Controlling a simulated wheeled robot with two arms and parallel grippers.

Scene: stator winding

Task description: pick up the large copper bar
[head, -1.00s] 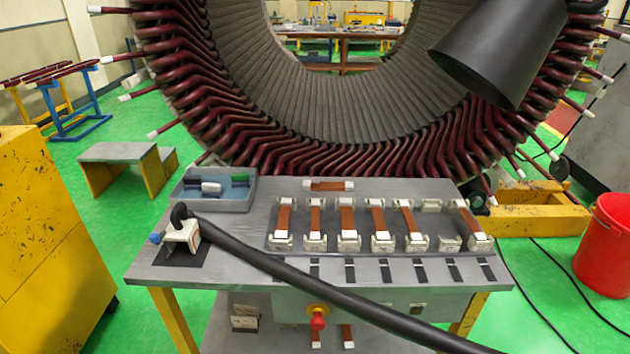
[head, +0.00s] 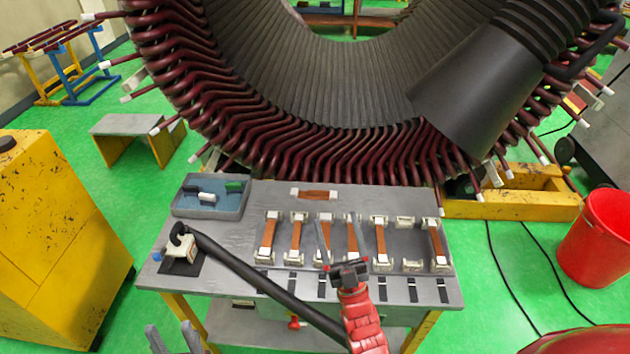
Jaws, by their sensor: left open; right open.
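Several copper bars with white end blocks stand in a row of white holders on the grey workbench (head: 215,225). The third bar from the left (head: 326,236) looks the widest, but I cannot be sure it is the large one. My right gripper (head: 336,230), on a red arm, is open over the row. Its two grey fingers overlap the third bar and the fourth bar (head: 353,238) in the picture; I cannot tell their height or any contact. My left gripper (head: 168,326) is open and empty at the bottom left, in front of the bench.
A short copper bar (head: 319,194) lies crosswise behind the row. A blue-grey bin (head: 211,205) and a nozzle with a black hose (head: 255,280) are on the bench's left. The large stator (head: 270,135) stands behind. A red bucket (head: 594,245) is at right.

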